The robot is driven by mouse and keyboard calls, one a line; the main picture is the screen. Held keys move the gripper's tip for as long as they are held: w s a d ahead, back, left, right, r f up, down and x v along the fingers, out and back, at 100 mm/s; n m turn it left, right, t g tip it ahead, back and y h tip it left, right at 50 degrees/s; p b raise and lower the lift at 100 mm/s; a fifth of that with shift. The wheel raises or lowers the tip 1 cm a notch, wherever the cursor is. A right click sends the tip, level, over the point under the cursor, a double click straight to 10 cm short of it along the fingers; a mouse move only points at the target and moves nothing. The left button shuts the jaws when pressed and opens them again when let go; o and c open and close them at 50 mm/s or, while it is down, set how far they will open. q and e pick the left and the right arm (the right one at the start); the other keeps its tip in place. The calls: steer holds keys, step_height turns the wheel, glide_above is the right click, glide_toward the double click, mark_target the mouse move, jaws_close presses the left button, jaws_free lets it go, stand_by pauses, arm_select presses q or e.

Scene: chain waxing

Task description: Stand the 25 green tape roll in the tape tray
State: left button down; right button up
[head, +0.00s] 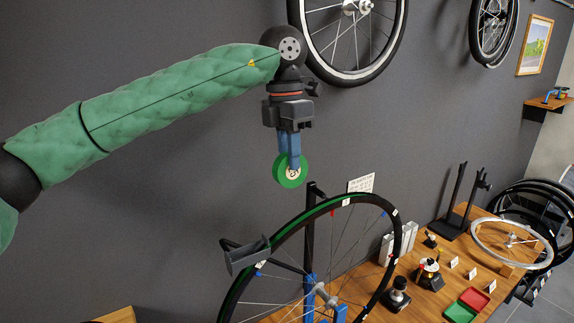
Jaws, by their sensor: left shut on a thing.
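The green tape roll (282,180), a ring with a pale core and a small dark mark on it, hangs upright in the air in front of the grey wall. My left gripper (293,166) points down and its blue fingers are shut on the roll. The roll is above the bench and above the left side of the wheel in the stand. A small dark grey open tray (247,257) sits lower left, beside the wheel rim; I cannot tell if it is the tape tray. My right gripper is not in view.
A black-tyred wheel (395,225) with a green band stands on a blue and black stand (310,258) on the wooden bench. A red tray (474,299) and a green tray (459,313) lie at right. Wheels hang on the wall. The air around the roll is clear.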

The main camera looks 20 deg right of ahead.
arm_select(q)
steer(key=shift+r+p, duration=0.35)
steer(key=shift+r, duration=2.75)
